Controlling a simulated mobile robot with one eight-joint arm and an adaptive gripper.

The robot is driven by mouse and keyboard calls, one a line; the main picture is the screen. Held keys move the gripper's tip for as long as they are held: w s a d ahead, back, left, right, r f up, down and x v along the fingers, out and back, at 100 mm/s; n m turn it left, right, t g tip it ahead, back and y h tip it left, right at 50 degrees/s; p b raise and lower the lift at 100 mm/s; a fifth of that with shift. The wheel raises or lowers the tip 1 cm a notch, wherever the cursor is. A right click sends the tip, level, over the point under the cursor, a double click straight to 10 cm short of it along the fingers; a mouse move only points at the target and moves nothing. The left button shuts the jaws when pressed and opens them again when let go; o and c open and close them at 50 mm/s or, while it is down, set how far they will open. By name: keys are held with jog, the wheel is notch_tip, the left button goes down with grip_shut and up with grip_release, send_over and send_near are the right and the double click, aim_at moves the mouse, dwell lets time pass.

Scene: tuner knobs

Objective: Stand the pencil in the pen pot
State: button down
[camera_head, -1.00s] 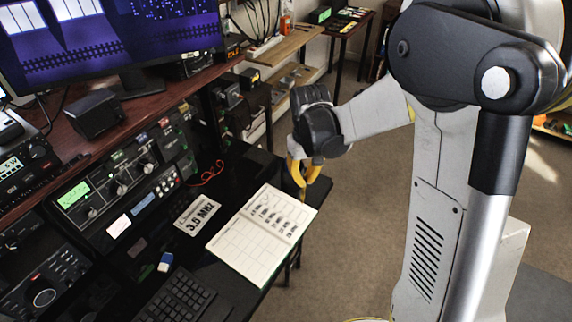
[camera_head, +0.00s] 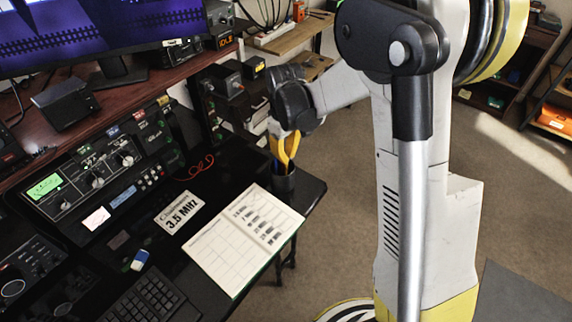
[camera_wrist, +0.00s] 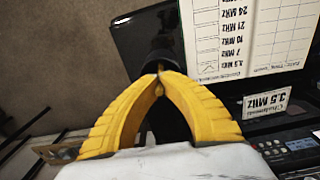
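My gripper (camera_head: 286,166) has yellow fingers and points down just above the dark pen pot (camera_head: 283,183), at the far right corner of the black desk. In the wrist view the fingertips (camera_wrist: 160,74) come together over the dark pot (camera_wrist: 155,61). A thin yellowish piece, seemingly the pencil (camera_wrist: 159,91), shows between the fingers, which look shut on it. Its lower end is hidden by the fingers and pot, so I cannot tell how far it is inside.
An open notebook (camera_head: 215,250) lies just in front of the pot, beside a 3.5 MHz card (camera_head: 180,212). Radio sets (camera_head: 85,180) and the wooden shelf stand to the left. The desk edge is close on the right, with open floor (camera_head: 335,235) beyond.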

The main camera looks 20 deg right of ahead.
aim_at(286, 167)
jog(key=shift+f+b, duration=0.4)
jog(key=shift+f, duration=0.9)
jog(key=shift+f, duration=0.2)
jog(key=c, duration=1.6)
grip_release()
